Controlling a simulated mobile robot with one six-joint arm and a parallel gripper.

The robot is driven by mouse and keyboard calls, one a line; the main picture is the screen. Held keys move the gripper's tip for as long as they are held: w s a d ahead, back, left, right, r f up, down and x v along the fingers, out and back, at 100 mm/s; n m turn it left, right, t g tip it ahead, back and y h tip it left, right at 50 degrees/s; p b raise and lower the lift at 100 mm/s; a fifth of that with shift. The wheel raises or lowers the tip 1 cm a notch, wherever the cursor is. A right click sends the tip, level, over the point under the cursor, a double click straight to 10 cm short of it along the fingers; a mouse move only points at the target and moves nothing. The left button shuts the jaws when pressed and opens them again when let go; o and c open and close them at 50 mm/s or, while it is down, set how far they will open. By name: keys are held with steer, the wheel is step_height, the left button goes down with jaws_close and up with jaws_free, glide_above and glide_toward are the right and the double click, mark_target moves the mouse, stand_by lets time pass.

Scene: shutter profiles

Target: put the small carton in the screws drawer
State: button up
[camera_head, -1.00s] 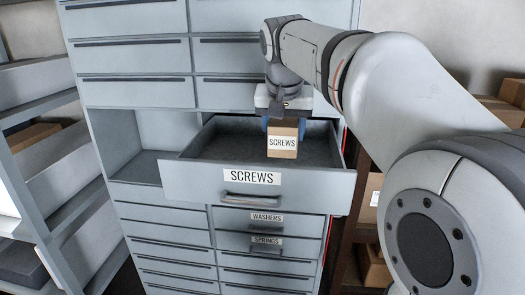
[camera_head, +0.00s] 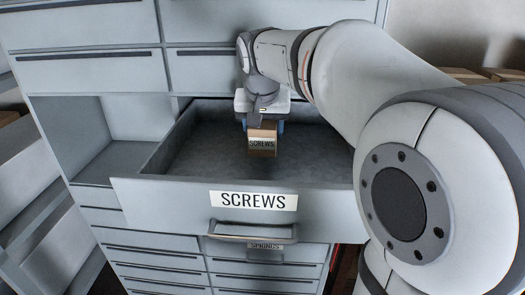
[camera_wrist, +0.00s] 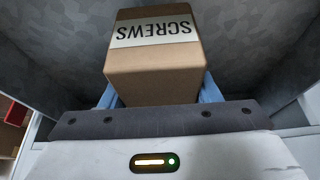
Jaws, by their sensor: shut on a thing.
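The small carton (camera_head: 262,142) is brown with a white SCREWS label. My gripper (camera_head: 263,127) is shut on it, with a blue finger on each side, and holds it upright inside the open screws drawer (camera_head: 150,190). In the wrist view the carton (camera_wrist: 155,70) sits between the blue fingers (camera_wrist: 157,95), its label upside down. The drawer is grey, pulled out, with a SCREWS label and a handle on its front. Its floor looks bare around the carton. I cannot tell whether the carton's bottom touches the floor.
A grey cabinet (camera_head: 80,65) with closed drawers stands around the open one. An empty open bay (camera_head: 130,125) is to its left. Below it a springs drawer (camera_head: 266,246) is partly hidden by the screws drawer's front. Shelving (camera_head: 30,150) stands at the far left.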

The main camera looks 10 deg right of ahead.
mark_target(262, 126)
steer(key=shift+w+f, duration=0.15)
steer(key=shift+f, duration=0.8)
steer(key=shift+s+f, duration=0.2)
steer(key=shift+f, duration=1.55)
steer(key=o, duration=1.1)
steer(key=shift+f, duration=0.15)
steer(key=shift+o, duration=0.2)
steer(key=shift+r+p, duration=0.3)
steer(key=b+v, duration=0.1)
steer(key=v, duration=1)
steer(key=shift+s+a+r, duration=0.1)
steer(key=shift+s+r, duration=0.05)
steer(key=shift+r, duration=0.2)
